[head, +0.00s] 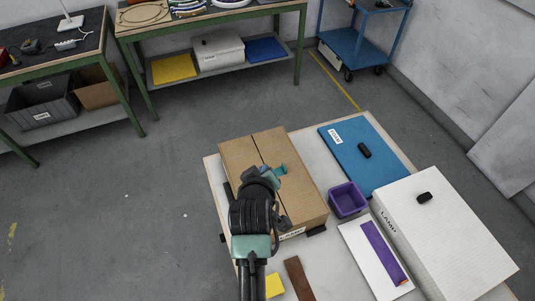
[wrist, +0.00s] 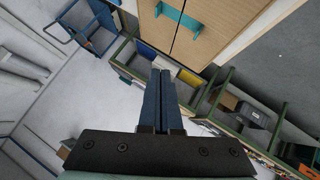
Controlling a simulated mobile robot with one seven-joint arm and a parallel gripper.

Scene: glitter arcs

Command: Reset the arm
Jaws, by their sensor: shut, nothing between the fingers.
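My gripper (wrist: 166,72) shows in the wrist view with its two blue fingers together and nothing between them. In the head view my arm reaches up from the bottom edge and my dark wrist stands over the left part of a cardboard box. The cardboard box (head: 297,162) has two top panels with a seam and a label on its front. A teal handle-like piece (head: 282,169) shows at its top, beside my wrist. The wrist view also shows the box (wrist: 226,27) and the teal piece (wrist: 190,21), apart from the fingertips. My arm hides part of the box.
The pale table holds a blue box (head: 375,172) and a white box (head: 450,235), each with a black item on top. A purple bin (head: 347,200), a white panel (head: 362,262), a brown strip (head: 298,278) and a yellow block (head: 274,285) lie nearer. Floor left is open.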

